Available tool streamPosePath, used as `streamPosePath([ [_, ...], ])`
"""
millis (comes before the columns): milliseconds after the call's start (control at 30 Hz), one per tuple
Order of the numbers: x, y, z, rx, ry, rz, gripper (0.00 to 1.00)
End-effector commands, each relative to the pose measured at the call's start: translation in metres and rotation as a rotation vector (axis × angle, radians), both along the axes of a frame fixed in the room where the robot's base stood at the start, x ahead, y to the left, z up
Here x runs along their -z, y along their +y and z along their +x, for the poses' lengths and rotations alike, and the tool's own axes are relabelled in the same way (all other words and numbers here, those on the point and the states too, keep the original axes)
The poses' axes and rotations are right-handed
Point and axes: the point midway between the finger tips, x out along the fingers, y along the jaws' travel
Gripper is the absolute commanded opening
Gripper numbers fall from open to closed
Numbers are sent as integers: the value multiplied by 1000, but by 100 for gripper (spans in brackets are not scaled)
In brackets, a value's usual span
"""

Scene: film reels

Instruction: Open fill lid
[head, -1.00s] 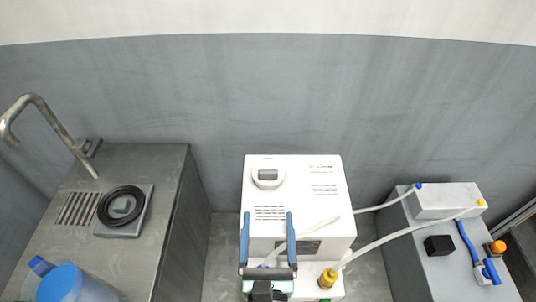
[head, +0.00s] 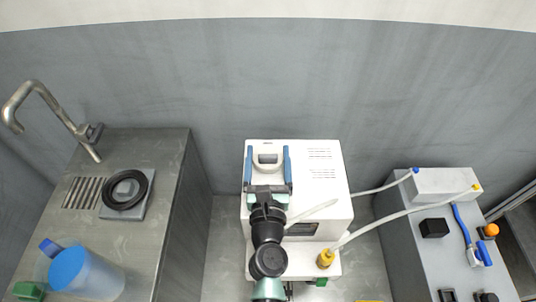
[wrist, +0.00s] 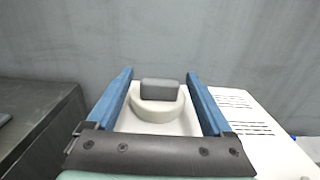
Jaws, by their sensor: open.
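The fill lid (head: 268,158) is a round white cap with a grey raised grip, on top of the white machine (head: 325,180) near its back left. In the wrist view the lid (wrist: 158,108) stands between my two blue fingers, its grey grip (wrist: 160,90) upright and facing me. My gripper (head: 268,149) is open, with one finger on each side of the lid and a gap to the grip on both sides. It also shows in the wrist view (wrist: 159,76). Whether a finger touches the lid's rim cannot be told.
On the left a grey counter holds a black ring on a grey block (head: 124,194), a blue-lidded jug (head: 85,274) and a metal tap (head: 50,112). White hoses (head: 395,220) run from the machine to a grey unit (head: 440,250) on the right. A grey wall stands behind.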

Motion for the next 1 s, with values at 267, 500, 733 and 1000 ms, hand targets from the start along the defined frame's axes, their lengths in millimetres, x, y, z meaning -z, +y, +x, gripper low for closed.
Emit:
streamPosePath([
  [267,0,0,0,0,0,0,78],
  [500,0,0,0,0,0,0,35],
  [733,0,0,0,0,0,0,0],
  [1000,0,0,0,0,1,0,0],
])
